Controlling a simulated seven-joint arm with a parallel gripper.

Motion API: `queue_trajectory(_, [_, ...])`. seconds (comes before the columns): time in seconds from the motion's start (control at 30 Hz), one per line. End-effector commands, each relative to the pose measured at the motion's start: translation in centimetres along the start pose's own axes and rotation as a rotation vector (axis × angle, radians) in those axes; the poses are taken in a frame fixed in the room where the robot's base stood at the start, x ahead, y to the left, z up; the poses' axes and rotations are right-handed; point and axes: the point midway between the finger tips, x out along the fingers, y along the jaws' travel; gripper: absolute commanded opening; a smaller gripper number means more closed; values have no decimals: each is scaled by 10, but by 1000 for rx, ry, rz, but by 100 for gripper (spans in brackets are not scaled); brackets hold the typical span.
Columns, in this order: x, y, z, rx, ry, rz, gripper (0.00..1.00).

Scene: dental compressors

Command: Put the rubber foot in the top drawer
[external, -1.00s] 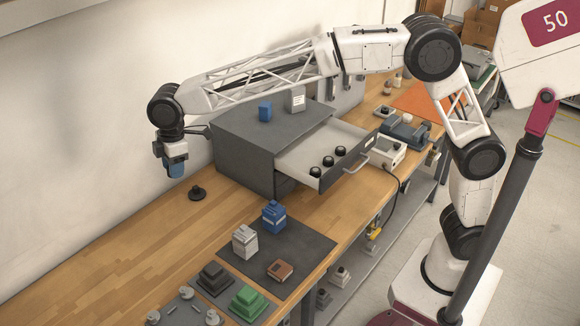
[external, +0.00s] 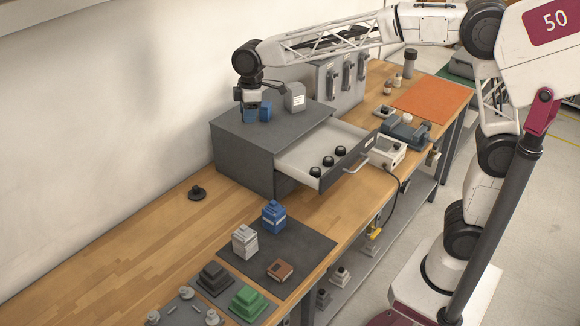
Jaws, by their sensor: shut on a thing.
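My gripper (external: 251,107) is above the left part of the grey cabinet's (external: 240,150) top, with blue at its tip. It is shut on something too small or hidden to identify. A blue box (external: 265,113) on the cabinet top is right beside or behind the tip; I cannot tell whether they touch. The cabinet's top drawer (external: 292,160) is pulled out to the right. Three dark round pieces (external: 328,161) lie in it. A black stepped round piece (external: 197,193), possibly a rubber foot, sits on the bench left of the cabinet, away from my gripper.
A grey box (external: 295,97) stands on the cabinet top. A dark mat (external: 308,241) in front holds a blue block (external: 273,215), a light block (external: 245,241) and a brown piece (external: 281,271). A white device (external: 386,150) stands right of the drawer. The left bench is mostly clear.

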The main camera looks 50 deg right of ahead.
Motion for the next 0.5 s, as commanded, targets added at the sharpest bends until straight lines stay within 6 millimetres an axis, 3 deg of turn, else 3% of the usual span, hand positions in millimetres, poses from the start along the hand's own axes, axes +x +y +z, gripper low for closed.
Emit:
queue_trajectory(0.2, [-9,22,62,82,1,11,17])
queue_trajectory(0.5, [-16,40,144,191,1,25,17])
